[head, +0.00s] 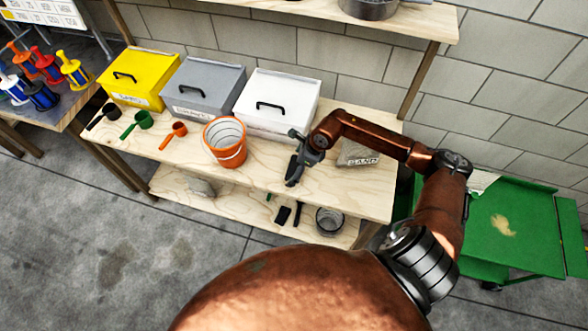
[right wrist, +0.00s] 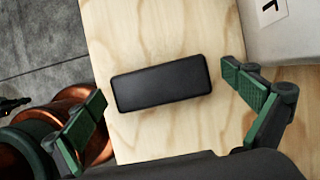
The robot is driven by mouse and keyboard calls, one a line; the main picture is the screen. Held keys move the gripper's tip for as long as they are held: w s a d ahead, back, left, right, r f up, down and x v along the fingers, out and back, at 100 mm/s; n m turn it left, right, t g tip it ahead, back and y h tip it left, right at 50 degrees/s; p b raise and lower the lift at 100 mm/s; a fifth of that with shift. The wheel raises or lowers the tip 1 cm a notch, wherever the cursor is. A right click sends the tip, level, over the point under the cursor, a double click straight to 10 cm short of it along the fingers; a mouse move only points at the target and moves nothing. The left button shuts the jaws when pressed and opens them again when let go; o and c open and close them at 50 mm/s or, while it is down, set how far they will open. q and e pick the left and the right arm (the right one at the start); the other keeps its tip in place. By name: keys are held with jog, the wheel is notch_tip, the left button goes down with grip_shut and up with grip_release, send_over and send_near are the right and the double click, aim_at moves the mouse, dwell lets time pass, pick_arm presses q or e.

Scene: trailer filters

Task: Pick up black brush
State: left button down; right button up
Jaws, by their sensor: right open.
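A black block-shaped brush (right wrist: 160,83) lies flat on the pale wooden tabletop in the right wrist view. In the head view a dark shape that seems to be the brush (head: 292,172) shows near the table's front edge, just in front of the white box. My right gripper (head: 303,149) is over it. In the right wrist view its fingers (right wrist: 165,88) are open, one on each side of the brush, with gaps between them and it. No bristles can be made out. My left gripper is not in view.
A white lidded box (head: 277,103) stands behind my right gripper, and an orange bucket (head: 225,142) stands to the left. A block marked SAND (head: 358,153) lies to the right. A lower shelf (head: 235,203) holds small dark items and a metal container (head: 329,221). A green cart (head: 505,225) stands at right.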

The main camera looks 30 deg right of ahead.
aim_at(291, 165)
jog(key=c, duration=1.3)
jog(key=shift+o, duration=0.2)
jog(key=shift+r, duration=0.1)
jog(key=shift+r, duration=0.4)
notch_tip(291, 165, up, 2)
jog(key=shift+w+r, duration=0.1)
jog(key=shift+r, duration=0.1)
jog(key=s+d+r+p, duration=0.3)
jog(key=s+d+r, duration=0.2)
jog(key=s+r, duration=0.4)
jog(key=shift+s+r, duration=0.35)
jog(key=shift+s, duration=1.75)
